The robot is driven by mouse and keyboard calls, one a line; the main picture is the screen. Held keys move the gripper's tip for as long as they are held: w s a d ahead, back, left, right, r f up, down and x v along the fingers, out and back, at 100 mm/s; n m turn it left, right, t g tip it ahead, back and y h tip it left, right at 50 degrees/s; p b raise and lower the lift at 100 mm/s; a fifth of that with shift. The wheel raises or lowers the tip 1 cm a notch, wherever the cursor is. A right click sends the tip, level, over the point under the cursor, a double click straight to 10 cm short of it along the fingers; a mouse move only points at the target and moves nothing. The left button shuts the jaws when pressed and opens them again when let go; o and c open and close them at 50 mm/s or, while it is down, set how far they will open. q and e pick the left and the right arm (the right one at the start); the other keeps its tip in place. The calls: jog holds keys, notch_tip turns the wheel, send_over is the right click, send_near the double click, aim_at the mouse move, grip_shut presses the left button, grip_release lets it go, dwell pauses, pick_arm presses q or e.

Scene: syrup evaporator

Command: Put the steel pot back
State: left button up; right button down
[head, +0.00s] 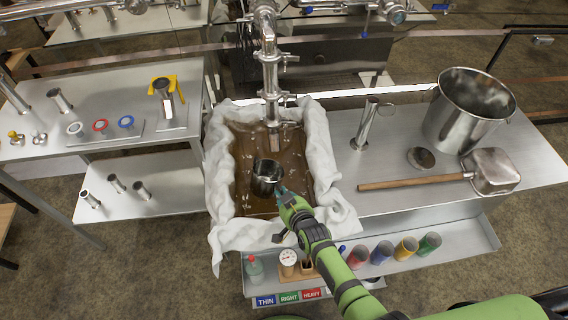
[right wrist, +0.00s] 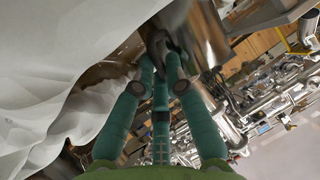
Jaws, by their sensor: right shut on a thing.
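The small steel pot (head: 266,180) is over the cloth-lined pan (head: 240,202) of brown liquid, near its middle. My right gripper (head: 282,192) is shut on the near right side of the pot. In the right wrist view the gripper's teal fingers (right wrist: 163,65) close at the pot's shiny wall (right wrist: 208,35). The pot looks upright, with a dark inside; I cannot tell how high it is above the liquid. My left gripper is not in view.
A steel spout (head: 272,85) comes down into the pan's far end. On the right table (head: 390,190) stand a large steel bucket (head: 470,108), a upright steel cylinder (head: 366,125) and a long-handled scoop (head: 494,172). Coloured jars (head: 382,252) line the shelf below. The table's left middle is clear.

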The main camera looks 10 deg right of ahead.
aim_at(275, 183)
jog(key=shift+w+a+r+n+t, duration=0.1)
jog(key=shift+a+r+n+t, duration=0.25)
jog(key=shift+r+n, duration=0.25)
jog(key=shift+a+r+n+t, duration=0.25)
jog(key=shift+r+n+t, duration=0.15)
jog(key=shift+r, duration=0.4)
